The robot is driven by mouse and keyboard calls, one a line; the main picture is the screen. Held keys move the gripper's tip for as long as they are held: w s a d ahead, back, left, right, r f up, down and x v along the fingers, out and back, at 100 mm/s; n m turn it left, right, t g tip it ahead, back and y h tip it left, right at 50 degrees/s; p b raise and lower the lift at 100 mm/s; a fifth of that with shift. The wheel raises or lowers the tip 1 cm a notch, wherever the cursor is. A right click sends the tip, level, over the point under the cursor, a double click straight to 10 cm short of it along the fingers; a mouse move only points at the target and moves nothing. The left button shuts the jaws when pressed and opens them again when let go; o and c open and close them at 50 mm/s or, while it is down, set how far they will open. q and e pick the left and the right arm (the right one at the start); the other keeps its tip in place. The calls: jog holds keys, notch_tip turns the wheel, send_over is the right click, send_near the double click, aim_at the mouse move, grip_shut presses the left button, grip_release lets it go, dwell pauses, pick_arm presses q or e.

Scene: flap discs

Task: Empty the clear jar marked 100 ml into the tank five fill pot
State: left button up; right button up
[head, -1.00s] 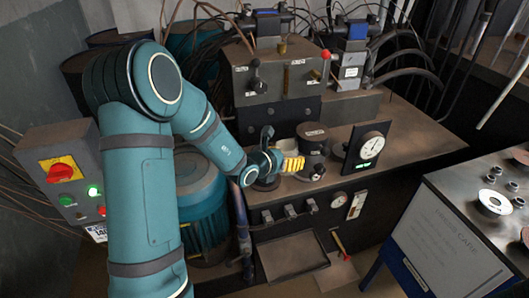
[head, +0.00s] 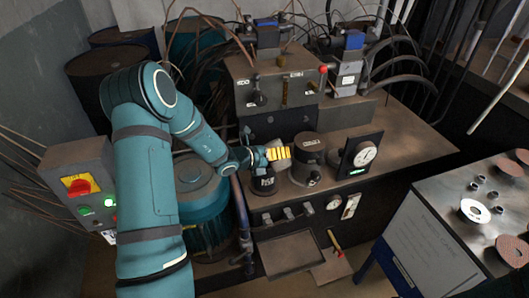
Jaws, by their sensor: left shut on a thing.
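My left gripper (head: 279,153), with yellow fingers, is raised above the bench between two dark pots. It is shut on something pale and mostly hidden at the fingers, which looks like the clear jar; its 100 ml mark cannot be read. A wide dark pot with a lid-like top (head: 307,160) stands just right of the fingers. A smaller dark pot with a white label (head: 264,181) stands below and left of them. Their labels are too small to read, so I cannot tell which is the tank five fill pot. My right gripper is not in view.
A round gauge (head: 364,155) on a dark panel stands right of the pots. A valve block with a red knob (head: 323,70) stands behind. A tray (head: 290,256) sits below the bench front. A cabinet (head: 440,215) with discs is at right. The bench's right end is clear.

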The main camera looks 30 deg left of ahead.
pick_arm(q)
jog(key=r+n+h+p, duration=0.1)
jog(key=p, duration=0.2)
jog(key=shift+a+r+n, duration=0.1)
jog(key=shift+r+n, duration=0.2)
jog(key=shift+f, duration=0.25)
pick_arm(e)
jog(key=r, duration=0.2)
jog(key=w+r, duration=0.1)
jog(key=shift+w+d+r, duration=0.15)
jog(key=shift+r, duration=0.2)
pick_arm(q)
jog(key=shift+f+n+h, duration=0.25)
jog(key=shift+n+h, duration=0.25)
jog(key=shift+n, duration=0.2)
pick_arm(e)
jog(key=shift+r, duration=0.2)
pick_arm(q)
jog(key=shift+r+n+h+p, duration=0.4)
jog(key=shift+n+p, duration=0.25)
jog(key=shift+n, duration=0.05)
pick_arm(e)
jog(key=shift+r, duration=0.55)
pick_arm(q)
jog(key=shift+f, duration=0.15)
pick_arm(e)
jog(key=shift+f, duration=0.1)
